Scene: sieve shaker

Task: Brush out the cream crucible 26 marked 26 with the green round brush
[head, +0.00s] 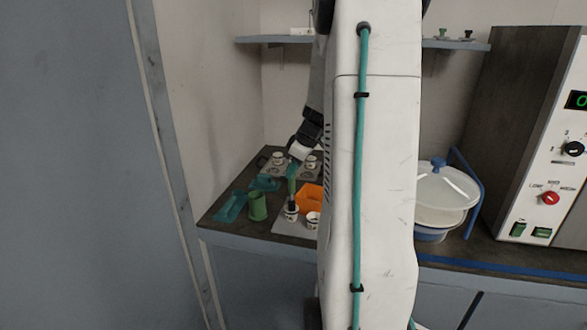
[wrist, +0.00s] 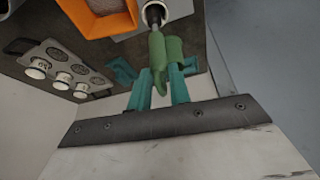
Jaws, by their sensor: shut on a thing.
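My gripper (head: 292,171), with teal fingers, is shut on the green round brush (head: 292,187). In the wrist view my gripper (wrist: 160,76) has the green brush handle (wrist: 157,55) between its fingers. The brush points down, and its dark bristle end is at the mouth of a cream crucible (head: 291,215). In the wrist view the bristles seem to be inside the rim of this crucible (wrist: 153,8). No number can be read on it. A second cream crucible (head: 313,220) stands just to its right, partly hidden by my arm.
A green cup (head: 257,206) stands close to the left of the brush. An orange tray (head: 308,194) lies behind on the right. Teal scoops (head: 231,208) lie at the left. A clear-lidded vessel (head: 446,190) stands right of my arm.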

